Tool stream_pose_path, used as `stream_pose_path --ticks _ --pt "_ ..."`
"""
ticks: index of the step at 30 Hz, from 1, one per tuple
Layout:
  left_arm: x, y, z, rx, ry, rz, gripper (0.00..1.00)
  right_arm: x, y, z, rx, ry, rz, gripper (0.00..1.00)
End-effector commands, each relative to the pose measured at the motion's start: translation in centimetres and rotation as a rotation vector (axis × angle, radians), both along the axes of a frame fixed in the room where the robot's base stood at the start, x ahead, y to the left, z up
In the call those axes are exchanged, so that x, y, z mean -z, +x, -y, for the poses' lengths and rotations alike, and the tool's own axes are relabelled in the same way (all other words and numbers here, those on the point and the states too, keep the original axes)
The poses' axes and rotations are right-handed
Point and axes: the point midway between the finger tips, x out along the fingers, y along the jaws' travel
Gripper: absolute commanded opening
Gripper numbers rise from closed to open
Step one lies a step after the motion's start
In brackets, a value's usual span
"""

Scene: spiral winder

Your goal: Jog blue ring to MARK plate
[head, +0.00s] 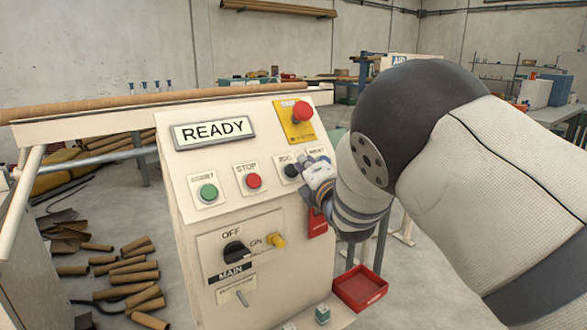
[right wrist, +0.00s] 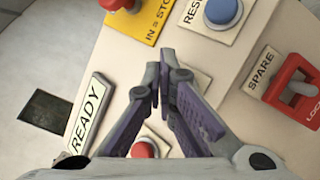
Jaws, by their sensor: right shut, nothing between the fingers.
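The control panel (head: 185,190) shows a lit READY display (head: 213,131), also in the right wrist view (right wrist: 86,115). The black JOG button (head: 291,171) sits right of the red STOP button (head: 253,181). My right gripper (head: 308,172) is shut and empty, in front of the panel just right of the JOG button; contact cannot be told. In the right wrist view its fingers (right wrist: 160,85) cover the JOG button, with part of its plate showing. I cannot see the blue ring or the MARK plate. My left gripper is out of view.
A red emergency stop (head: 302,112) is above; a green button (head: 208,192) and MAIN switch (head: 235,252) are left and below. The blue RESET button (right wrist: 222,12) is near my fingers. A long brown tube (head: 130,105) runs behind. A red tray (head: 360,288) is lower right.

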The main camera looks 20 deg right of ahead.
Motion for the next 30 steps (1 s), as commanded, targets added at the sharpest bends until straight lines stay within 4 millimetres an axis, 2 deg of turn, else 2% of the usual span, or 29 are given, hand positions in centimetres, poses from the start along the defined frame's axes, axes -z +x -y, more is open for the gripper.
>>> stream_pose_path --ticks 18,30 --pt "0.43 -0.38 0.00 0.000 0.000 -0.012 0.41 0.91 0.59 -0.13 0.000 0.000 -0.004 0.00" --pt "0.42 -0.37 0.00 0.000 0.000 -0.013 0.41 0.77 0.67 -0.15 0.000 0.000 -0.001 0.00"
